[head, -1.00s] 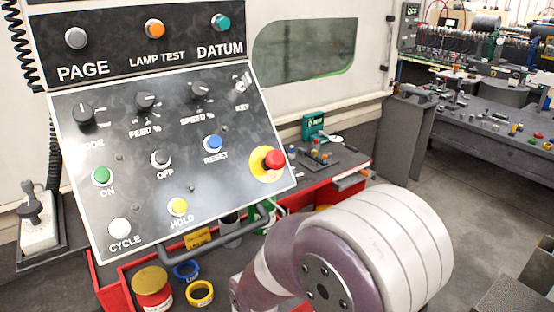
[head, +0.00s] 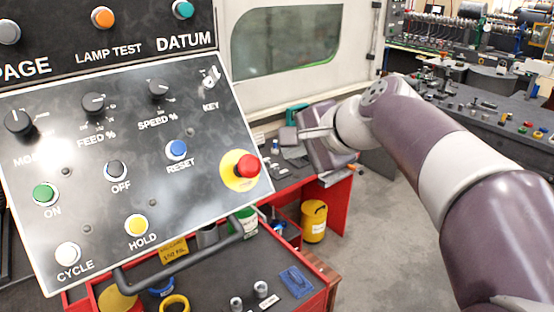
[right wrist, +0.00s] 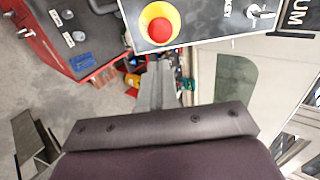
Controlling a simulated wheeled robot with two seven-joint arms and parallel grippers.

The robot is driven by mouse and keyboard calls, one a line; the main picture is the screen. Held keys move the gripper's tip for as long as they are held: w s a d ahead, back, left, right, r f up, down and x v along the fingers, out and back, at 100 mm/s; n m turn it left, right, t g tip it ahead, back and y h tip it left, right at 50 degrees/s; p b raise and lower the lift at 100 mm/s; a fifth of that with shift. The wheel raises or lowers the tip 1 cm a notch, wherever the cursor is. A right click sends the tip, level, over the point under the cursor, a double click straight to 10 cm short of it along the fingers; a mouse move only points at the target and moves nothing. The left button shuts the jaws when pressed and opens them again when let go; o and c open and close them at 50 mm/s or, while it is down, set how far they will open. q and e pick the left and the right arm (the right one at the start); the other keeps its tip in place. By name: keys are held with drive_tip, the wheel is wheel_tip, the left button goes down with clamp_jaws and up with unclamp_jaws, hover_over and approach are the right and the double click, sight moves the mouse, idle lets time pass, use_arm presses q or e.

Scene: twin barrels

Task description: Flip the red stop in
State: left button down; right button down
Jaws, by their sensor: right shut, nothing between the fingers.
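The red stop (head: 247,167) is a red mushroom button on a yellow round plate (head: 232,183) at the lower right of the tilted control panel (head: 95,215). My right gripper (head: 303,133) is shut and empty. In the head view it shows to the right of the panel, a little above the red stop, its fingers pointing left and apart from the button. In the right wrist view the shut fingers (right wrist: 159,72) point up the picture, and the red stop (right wrist: 160,30) lies just beyond their tips. My left gripper is not in view.
A yellow hold button (head: 136,225), blue reset button (head: 177,150) and key switch (head: 210,78) sit on the same panel. A dark handle bar (head: 180,265) runs below it. A red cart (head: 315,280) stands beneath. Open floor (head: 375,240) lies to the right.

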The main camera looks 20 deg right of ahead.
drive_tip(key=p, duration=0.3)
approach(252, 166)
drive_tip(key=x, duration=0.6)
drive_tip(key=shift+r, duration=0.1)
drive_tip(key=shift+w+a+f, duration=0.2)
drive_tip(key=shift+w+f, duration=0.15)
